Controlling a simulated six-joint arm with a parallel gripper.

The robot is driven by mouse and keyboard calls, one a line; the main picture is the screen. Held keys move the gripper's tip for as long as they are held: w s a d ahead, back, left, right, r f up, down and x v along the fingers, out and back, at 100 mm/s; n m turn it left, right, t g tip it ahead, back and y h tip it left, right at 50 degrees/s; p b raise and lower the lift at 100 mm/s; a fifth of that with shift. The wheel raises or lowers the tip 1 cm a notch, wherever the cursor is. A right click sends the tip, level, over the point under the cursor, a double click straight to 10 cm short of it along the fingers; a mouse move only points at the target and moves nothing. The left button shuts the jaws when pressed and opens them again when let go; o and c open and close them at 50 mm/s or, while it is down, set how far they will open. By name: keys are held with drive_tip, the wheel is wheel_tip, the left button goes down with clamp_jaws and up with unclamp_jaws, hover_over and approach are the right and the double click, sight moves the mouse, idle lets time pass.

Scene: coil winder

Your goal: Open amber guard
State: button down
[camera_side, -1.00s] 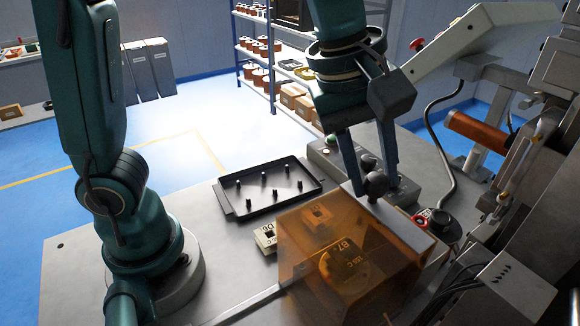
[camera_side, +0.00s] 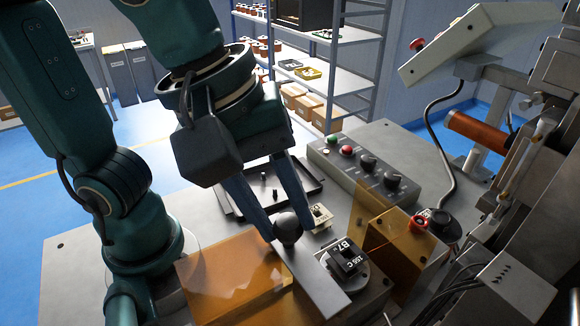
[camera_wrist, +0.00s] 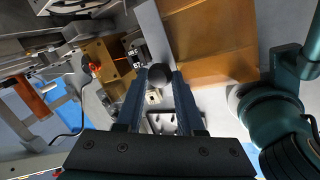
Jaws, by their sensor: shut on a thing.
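A dark round knob (camera_side: 287,228) sits on the bar. My gripper (camera_side: 283,232) is shut on the knob. In the wrist view the knob (camera_wrist: 160,74) sits between my two fingertips (camera_wrist: 159,78), and the amber panel (camera_wrist: 208,42) lies right of the bar. A black block marked B7 (camera_side: 345,261) stands uncovered on a round plate. A fixed amber part (camera_side: 392,250) stands right of it.
A control box (camera_side: 365,165) with buttons and knobs stands behind. A black tray (camera_side: 250,190) is partly hidden behind my gripper. A small pale block (camera_side: 321,215) stands near the tray.

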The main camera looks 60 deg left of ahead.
drive_tip(key=c, duration=0.5)
unclamp_jaws()
drive_tip(key=shift+v, duration=2.6)
